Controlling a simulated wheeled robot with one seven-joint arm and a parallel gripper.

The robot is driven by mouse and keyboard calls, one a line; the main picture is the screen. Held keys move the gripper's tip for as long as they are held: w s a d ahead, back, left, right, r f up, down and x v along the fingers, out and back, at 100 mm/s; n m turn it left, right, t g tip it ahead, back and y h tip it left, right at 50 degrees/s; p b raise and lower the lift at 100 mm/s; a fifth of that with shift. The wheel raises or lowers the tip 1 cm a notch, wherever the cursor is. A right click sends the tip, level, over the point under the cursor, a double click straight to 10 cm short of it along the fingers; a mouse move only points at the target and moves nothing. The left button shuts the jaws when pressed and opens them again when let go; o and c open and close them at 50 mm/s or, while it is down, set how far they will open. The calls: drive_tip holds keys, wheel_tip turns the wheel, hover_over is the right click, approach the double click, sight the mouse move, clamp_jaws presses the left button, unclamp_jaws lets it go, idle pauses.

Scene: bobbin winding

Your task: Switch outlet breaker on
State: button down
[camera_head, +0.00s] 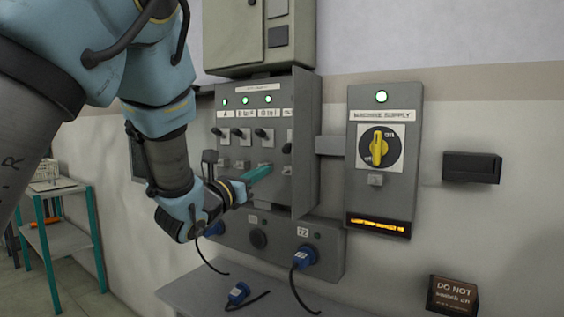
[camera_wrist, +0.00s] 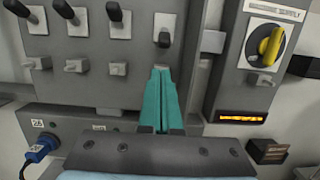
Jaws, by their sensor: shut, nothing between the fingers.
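A grey breaker panel (camera_head: 231,180) on the wall carries a row of black toggle levers. The rightmost lever (camera_wrist: 164,38) hangs lower than its neighbour (camera_wrist: 114,14); it also shows in the head view (camera_head: 287,147). Three green lamps are lit above the other levers; the panel's side plate hides the place above the rightmost one. I cannot read which label says outlet. My gripper (camera_head: 264,171) has teal fingers, shut and empty. In the wrist view the fingertips (camera_wrist: 160,70) are just below the rightmost lever, close to the panel face; contact cannot be told.
The side plate (camera_head: 306,145) stands out right of the levers. Beyond it is a machine supply box (camera_head: 363,190) with a yellow rotary knob (camera_head: 378,146) and lit green lamp. Blue plugs (camera_head: 304,256) and cables sit below. A dark sign (camera_head: 452,295) is at lower right.

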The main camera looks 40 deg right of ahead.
sight(289, 147)
drive_tip(key=shift+p+x, duration=2.1)
drive_tip(key=shift+x, duration=2.85)
drive_tip(key=shift+w, duration=0.15)
